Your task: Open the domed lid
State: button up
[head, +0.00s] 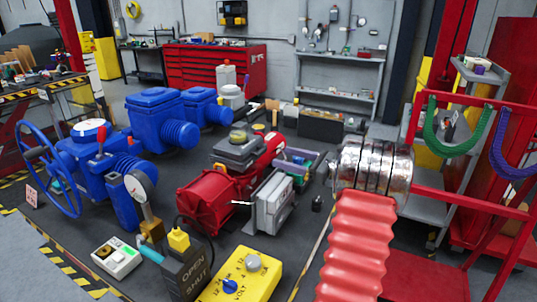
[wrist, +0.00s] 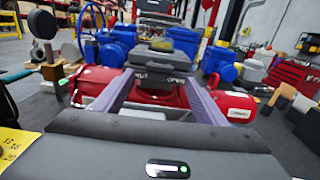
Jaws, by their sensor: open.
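The grey switch box (head: 237,152) sits on top of a red cylindrical actuator (head: 207,200), with a small rounded, yellowish domed top (head: 238,136). In the wrist view the box (wrist: 160,60) is straight ahead, with a dark rounded top (wrist: 162,46) and the words SHUT and OPEN on its front. The lid looks closed. In the wrist view my gripper (wrist: 158,78) is open and empty, with fingers spread on either side of the box. I cannot tell whether they touch it.
Blue valve actuators (head: 152,115) and a blue handwheel (head: 47,170) stand left. A gauge (head: 140,190), a yellow meter box (head: 240,278) and a grey finned unit (head: 272,203) crowd the front. A red tool chest (head: 215,65) stands behind. Red rails and a shelf stand right.

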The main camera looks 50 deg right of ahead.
aim_at(263, 151)
jog(key=x, duration=0.7)
jog(key=shift+w+f, duration=0.1)
jog(key=shift+c, duration=0.5)
jog(key=c, duration=1.4)
jog(key=shift+a, duration=0.1)
